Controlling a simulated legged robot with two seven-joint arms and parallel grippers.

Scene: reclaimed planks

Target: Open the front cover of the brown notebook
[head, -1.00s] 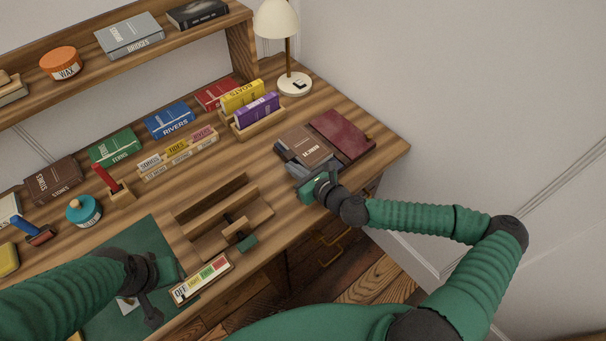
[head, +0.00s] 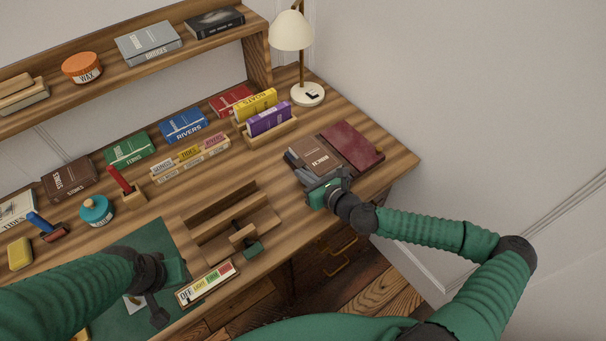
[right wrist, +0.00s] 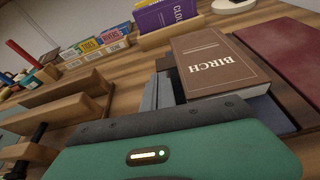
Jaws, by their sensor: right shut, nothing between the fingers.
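A wooden holder with purple and yellow books (head: 268,119) and a white lamp (head: 292,31) stand behind the notebook. A slotted wooden tray (head: 222,212) lies to the left. Bare desk shows between the tray and notebook.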

